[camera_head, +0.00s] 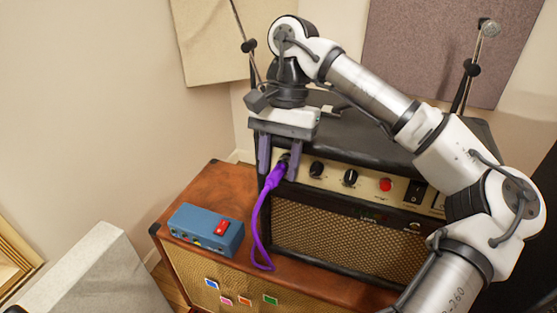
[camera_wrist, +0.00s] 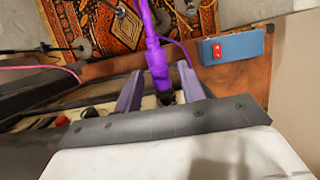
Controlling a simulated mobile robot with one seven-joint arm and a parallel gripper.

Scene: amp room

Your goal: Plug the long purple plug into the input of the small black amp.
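The purple plug (camera_head: 274,178) is at the left end of the cream control panel of the small black amp (camera_head: 340,229). Its dark tip end meets the panel at a black socket, and it appears to be in it; the exact depth is hidden. In the wrist view the plug (camera_wrist: 157,66) lies between the two fingers, with a visible gap on each side. My gripper (camera_head: 279,172) is open around the plug, its fingers pointing down in front of the panel. The fingers also show in the wrist view (camera_wrist: 160,82). The purple cable hangs from the plug and curves down to the cabinet top.
The amp stands on a brown cabinet (camera_head: 195,190). A blue box with a red switch (camera_head: 205,229) sits to the left of the amp. Knobs and a red light (camera_head: 385,185) line the panel. Microphone stands rise behind. A patterned rug (camera_wrist: 115,30) shows on the floor.

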